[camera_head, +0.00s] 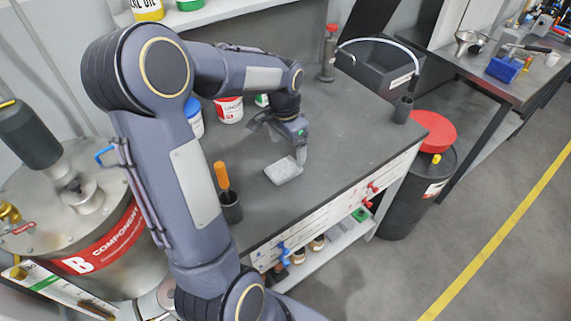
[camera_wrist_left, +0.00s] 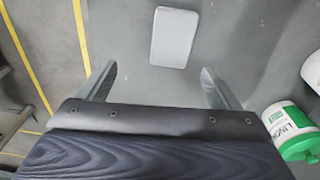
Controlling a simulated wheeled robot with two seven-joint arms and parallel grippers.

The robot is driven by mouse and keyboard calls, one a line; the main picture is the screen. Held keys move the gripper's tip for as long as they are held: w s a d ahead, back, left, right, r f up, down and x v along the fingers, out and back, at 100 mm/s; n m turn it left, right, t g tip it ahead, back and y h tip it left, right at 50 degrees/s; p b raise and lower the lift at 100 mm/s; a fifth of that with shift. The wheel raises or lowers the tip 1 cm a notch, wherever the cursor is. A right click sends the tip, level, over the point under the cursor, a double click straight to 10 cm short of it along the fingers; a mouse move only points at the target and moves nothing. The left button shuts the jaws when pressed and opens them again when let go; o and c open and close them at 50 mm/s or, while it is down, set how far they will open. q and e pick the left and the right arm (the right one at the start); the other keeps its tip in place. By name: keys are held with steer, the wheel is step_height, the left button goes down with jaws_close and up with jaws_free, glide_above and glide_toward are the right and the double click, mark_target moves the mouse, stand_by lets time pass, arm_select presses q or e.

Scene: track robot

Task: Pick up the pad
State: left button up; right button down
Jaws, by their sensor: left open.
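The pad (camera_head: 283,170) is a light grey, rounded rectangular block lying flat on the dark grey workbench top (camera_head: 345,125). In the left wrist view the pad (camera_wrist_left: 174,37) lies ahead of the fingers, between their lines and clear of both. My left gripper (camera_head: 290,147) is over the bench, close behind the pad in the head view, with its fingers pointing down. In the left wrist view my left gripper (camera_wrist_left: 160,82) has its two fingers spread wide with nothing between them. My right gripper is in neither view.
An orange-handled tool in a dark cup (camera_head: 231,207) stands at the bench's front left. A black tote (camera_head: 379,68) and a small dark cup (camera_head: 402,109) are at the right. The bench around the pad is clear.

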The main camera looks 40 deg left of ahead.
mark_target(286, 167)
arm_select(q)
steer(key=shift+w+a+f+m+g, duration=0.15)
steer(key=shift+w+a+f+g, duration=0.1)
steer(key=shift+a+f, duration=0.35)
steer(key=shift+w+a+f+m+g, duration=0.15)
steer(key=shift+w+a+f, duration=0.15)
steer(key=shift+f, duration=0.35)
step_height(286, 167, down, 7)
steer(key=shift+d+f+p, duration=0.1)
steer(key=shift+f+p, duration=0.1)
steer(key=shift+p, duration=0.7)
steer(key=c, duration=1.1)
steer(key=shift+c, duration=0.2)
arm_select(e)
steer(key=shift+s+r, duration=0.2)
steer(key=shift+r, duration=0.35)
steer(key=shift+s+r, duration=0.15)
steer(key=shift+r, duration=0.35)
arm_select(q)
steer(key=shift+r, duration=0.1)
